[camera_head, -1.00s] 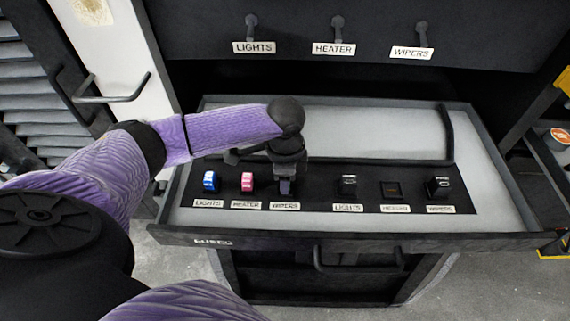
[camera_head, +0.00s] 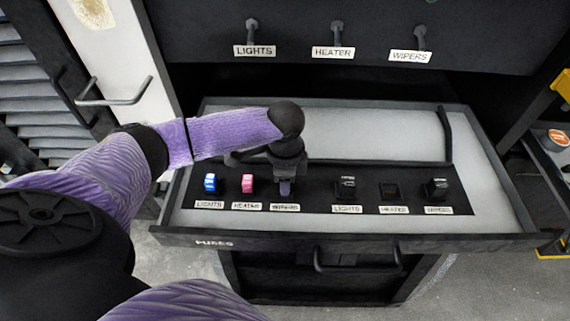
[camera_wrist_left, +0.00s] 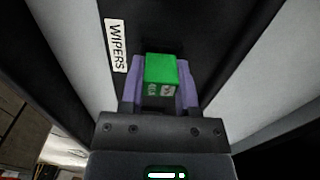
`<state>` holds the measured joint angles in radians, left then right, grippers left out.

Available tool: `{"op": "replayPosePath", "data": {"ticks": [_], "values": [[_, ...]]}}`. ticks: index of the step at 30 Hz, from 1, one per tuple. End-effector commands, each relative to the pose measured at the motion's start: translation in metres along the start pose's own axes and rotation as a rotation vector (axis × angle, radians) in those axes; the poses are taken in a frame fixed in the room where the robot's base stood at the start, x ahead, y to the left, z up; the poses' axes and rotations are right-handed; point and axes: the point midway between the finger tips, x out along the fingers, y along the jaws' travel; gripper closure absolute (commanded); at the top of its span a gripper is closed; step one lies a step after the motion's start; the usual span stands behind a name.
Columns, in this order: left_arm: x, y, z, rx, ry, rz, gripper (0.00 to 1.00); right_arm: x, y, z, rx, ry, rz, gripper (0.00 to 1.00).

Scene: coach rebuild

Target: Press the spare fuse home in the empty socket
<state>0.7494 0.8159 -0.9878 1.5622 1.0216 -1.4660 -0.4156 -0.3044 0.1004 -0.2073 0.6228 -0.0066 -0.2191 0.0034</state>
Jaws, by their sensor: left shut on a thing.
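My left gripper (camera_head: 285,188) points down over the WIPERS place in the left row of the drawer. In the left wrist view its two purple fingers (camera_wrist_left: 161,88) are shut on a green fuse (camera_wrist_left: 160,70) with white markings. The head view hides this fuse behind the gripper; I cannot tell whether it is seated or lifted. A blue fuse (camera_head: 211,183) stands at LIGHTS and a pink fuse (camera_head: 247,184) at HEATER. In the right row the HEATER socket (camera_head: 390,191) looks dark and empty. My right gripper is not in view.
Dark fuses stand at LIGHTS (camera_head: 345,186) and WIPERS (camera_head: 436,188) on either side of the empty socket. The open drawer (camera_head: 490,215) has raised edges. Three switches hang on the panel (camera_head: 290,20) above.

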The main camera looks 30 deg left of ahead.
Motion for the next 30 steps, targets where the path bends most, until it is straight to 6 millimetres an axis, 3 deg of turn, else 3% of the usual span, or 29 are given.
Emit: {"op": "replayPosePath", "data": {"ticks": [27,28,30], "values": [[0.0078,0.0005,0.0001,0.0,-0.001,0.002,1.0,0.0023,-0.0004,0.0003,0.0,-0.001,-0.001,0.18],[0.0079,0.0006,0.0002,0.0,-0.001,0.002,0.58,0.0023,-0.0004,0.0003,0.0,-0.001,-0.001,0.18],[0.0082,0.0008,0.0003,0.0,-0.002,0.002,0.43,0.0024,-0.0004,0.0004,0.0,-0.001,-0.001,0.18]]}}
